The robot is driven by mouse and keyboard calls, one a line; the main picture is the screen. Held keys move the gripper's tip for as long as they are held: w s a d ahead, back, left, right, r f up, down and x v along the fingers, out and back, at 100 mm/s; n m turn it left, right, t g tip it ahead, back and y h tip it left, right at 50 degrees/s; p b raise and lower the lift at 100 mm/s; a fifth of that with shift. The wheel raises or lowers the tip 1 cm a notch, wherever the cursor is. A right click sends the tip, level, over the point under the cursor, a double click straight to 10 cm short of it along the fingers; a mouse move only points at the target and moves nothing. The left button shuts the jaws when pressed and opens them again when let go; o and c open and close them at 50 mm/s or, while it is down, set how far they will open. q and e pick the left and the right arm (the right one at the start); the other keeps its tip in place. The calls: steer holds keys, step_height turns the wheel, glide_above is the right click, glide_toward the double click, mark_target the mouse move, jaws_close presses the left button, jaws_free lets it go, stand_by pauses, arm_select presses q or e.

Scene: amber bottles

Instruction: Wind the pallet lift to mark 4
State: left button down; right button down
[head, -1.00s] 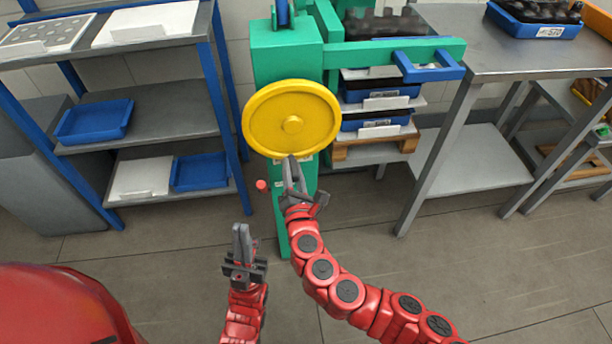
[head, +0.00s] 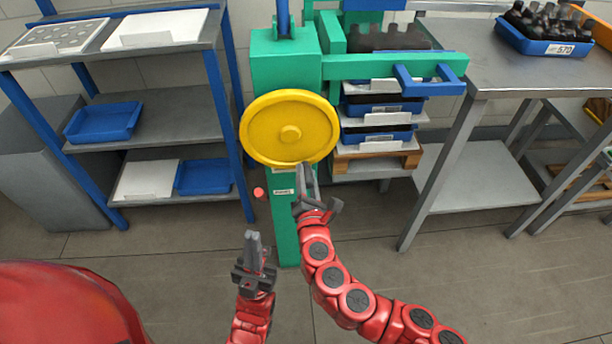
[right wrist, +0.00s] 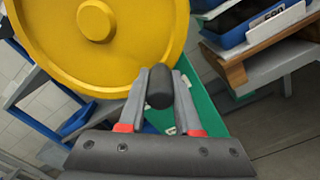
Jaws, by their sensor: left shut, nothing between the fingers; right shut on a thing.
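The pallet lift has a green column (head: 285,66) with a yellow handwheel (head: 266,134) on its front. The wheel also shows large in the right wrist view (right wrist: 126,52). My right gripper (head: 306,172) is at the wheel's lower right rim. It is shut on the wheel's dark knob (right wrist: 160,86), which sits between its fingertips. My left gripper (head: 252,240) is shut and empty, below and left of the wheel, apart from it. A stack of blue trays (head: 385,105) on a wooden pallet (head: 376,160) stands right of the column. I cannot read any mark numbers.
A shelf rack (head: 150,115) with blue and white trays stands at left. A steel table (head: 510,68) at right carries a blue crate (head: 552,47) of dark bottles. A small red knob (head: 259,192) is left of the column's lower part. The floor in front is clear.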

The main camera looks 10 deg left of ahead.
steer(key=shift+w+d, duration=0.1)
steer(key=shift+d, duration=0.05)
steer(key=c, duration=0.6)
jaws_free()
steer(key=shift+f, duration=0.1)
steer(key=p+v, duration=0.1)
steer(key=v, duration=1.6)
steer(key=shift+s, duration=0.25)
